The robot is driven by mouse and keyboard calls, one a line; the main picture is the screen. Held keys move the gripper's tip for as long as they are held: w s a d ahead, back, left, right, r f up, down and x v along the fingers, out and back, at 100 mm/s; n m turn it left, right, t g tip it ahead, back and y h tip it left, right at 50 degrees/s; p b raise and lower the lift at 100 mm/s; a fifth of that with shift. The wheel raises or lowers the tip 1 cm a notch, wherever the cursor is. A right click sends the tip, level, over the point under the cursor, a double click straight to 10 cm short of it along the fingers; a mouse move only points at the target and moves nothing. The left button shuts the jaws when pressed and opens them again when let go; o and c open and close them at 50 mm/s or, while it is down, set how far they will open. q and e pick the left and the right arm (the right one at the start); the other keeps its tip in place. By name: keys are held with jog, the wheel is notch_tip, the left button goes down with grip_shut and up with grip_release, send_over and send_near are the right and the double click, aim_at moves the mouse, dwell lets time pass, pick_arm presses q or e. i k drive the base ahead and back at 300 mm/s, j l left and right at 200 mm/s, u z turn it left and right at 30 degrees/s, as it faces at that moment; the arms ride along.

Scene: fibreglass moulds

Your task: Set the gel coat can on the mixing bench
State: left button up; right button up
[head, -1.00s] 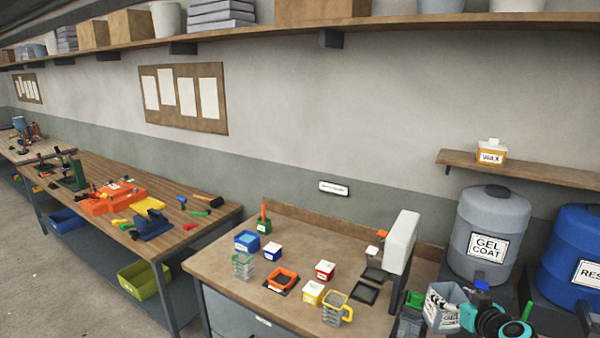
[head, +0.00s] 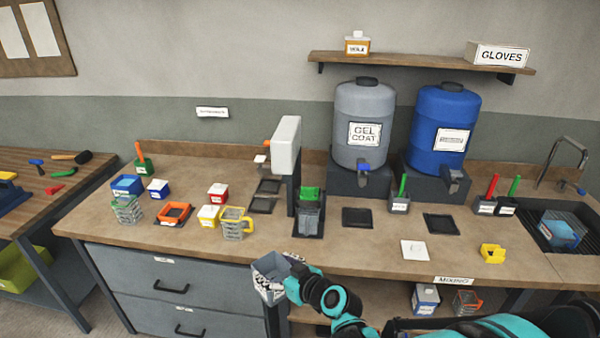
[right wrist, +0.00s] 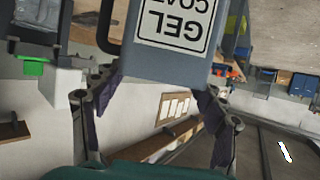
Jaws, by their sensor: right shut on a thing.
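The gel coat can (head: 272,280) is a grey open container with a white label, held in front of the bench's front edge and lower than the top in the head view. In the right wrist view the can (right wrist: 176,62) shows a large "GEL COAT" label, upside down there. My right gripper (head: 296,276) is shut on the can; its two fingers (right wrist: 155,95) flank it in the wrist view. The mixing bench (head: 340,250) is a wooden top with a "MIXING" label on its front edge. My left gripper is not in view.
A grey gel coat drum (head: 362,105) and a blue drum (head: 444,115) stand at the back. A white upright device (head: 286,145), dark pads (head: 357,218), small cups, a white card (head: 415,250) and a yellow piece (head: 492,254) occupy the top. Bare wood lies along the front.

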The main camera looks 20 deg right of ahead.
aim_at(366, 246)
jog(key=z, duration=1)
jog(key=i+j+z, duration=0.4)
jog(key=j+z, duration=0.25)
jog(key=i+j+z, duration=0.15)
jog(key=j+z, duration=0.15)
jog(key=i+j+z, duration=0.1)
jog(key=j+z, duration=0.2)
jog(key=j, duration=0.35)
